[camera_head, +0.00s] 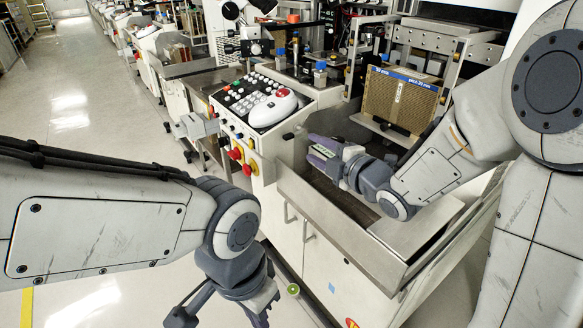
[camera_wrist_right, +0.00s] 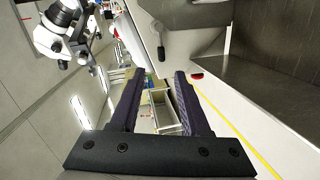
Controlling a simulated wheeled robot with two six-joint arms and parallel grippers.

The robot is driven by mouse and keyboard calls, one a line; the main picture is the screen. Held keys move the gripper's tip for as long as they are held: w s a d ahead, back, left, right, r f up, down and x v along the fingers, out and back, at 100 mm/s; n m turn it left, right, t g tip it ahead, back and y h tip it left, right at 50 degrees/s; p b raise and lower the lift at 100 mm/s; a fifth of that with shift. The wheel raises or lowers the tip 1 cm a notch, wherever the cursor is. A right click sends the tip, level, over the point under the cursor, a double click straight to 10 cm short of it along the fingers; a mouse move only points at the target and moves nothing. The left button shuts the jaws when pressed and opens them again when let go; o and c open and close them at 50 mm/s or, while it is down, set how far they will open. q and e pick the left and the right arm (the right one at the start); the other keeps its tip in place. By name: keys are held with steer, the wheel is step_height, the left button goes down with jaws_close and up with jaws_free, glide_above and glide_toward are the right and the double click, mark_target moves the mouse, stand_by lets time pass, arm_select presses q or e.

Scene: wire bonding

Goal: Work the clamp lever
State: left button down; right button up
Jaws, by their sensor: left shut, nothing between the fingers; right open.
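My right gripper (camera_head: 314,150) is open, its fingers pointing left over the machine's recessed metal front trough. It also shows in the right wrist view (camera_wrist_right: 157,76), with both fingers apart and nothing held between them. A small dark knob (camera_head: 288,136) sits just left of these fingers, at the console's right end. I cannot tell whether this is the clamp lever, and no other part is clearly a clamp lever. My left gripper (camera_head: 222,314) is low at the bottom edge, shut and empty, partly cut off and away from the machine.
The console (camera_head: 262,105) carries buttons and a large red button (camera_head: 282,93). Red and yellow knobs (camera_head: 241,161) stick out of its front. A brown magazine box (camera_head: 400,98) stands behind my right arm. The trough's metal rim (camera_head: 340,228) runs below it. The aisle floor (camera_head: 75,100) is clear.

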mark_target(291, 138)
steer(key=w+a+n+b, duration=0.1)
steer(key=w, duration=0.2)
steer(key=w+a+f+n+y+b, duration=0.1)
steer(key=w+a, duration=0.1)
steer(key=w+a+f+t+y+b, duration=0.1)
steer(key=w+a, duration=0.1)
steer(key=w, duration=0.1)
steer(key=shift+w+a+f+n, duration=0.2)
steer(key=shift+w+n, duration=0.1)
steer(key=shift+n, duration=0.1)
arm_select(q)
step_height(291, 138, down, 5)
steer(key=shift+f, duration=0.1)
arm_select(e)
jaws_close()
